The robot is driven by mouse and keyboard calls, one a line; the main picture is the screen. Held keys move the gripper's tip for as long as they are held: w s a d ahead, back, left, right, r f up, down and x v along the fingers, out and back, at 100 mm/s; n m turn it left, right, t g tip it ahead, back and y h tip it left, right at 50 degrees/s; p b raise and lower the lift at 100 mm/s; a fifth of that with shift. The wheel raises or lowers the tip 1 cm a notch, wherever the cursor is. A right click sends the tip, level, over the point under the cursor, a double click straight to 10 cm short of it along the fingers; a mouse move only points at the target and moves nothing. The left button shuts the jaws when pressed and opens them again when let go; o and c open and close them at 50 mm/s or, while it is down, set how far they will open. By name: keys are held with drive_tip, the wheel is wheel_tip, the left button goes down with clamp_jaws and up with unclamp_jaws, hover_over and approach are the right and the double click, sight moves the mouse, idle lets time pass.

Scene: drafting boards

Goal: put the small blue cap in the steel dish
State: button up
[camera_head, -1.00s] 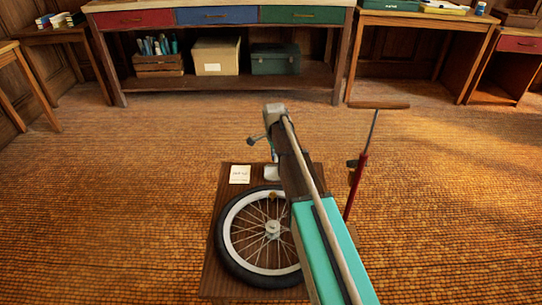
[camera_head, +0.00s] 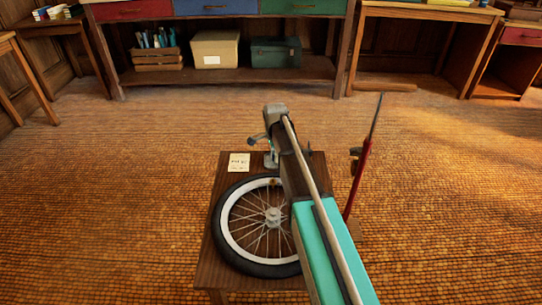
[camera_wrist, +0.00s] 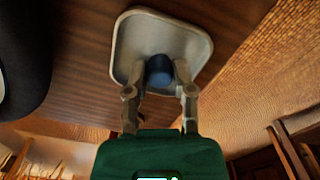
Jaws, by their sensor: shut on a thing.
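The small blue cap (camera_wrist: 159,70) is between the fingertips of my gripper (camera_wrist: 160,75) in the wrist view. My gripper is shut on it. The steel dish (camera_wrist: 195,44), a pale square with rounded corners and a raised rim, lies on the wooden table behind the cap in that view. The cap appears over the dish's inside; I cannot tell whether it touches the bottom. In the head view my gripper (camera_head: 271,158) is at the far part of the small table, and my arm hides much of that spot. The cap cannot be made out there.
A spoked wheel (camera_head: 222,223) with a black tyre lies on the small table (camera_head: 211,270), close to the dish. A white card (camera_head: 239,162) lies at its far left. A red pump (camera_head: 359,178) stands to the right. Open floor surrounds the table.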

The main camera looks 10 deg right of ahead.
drive_tip(key=shift+f, duration=0.15)
drive_tip(key=o, duration=0.8)
drive_tip(key=shift+c, duration=0.2)
wheel_tip(320, 180, up, 10)
drive_tip(key=p, duration=1)
drive_tip(key=shift+s, duration=0.1)
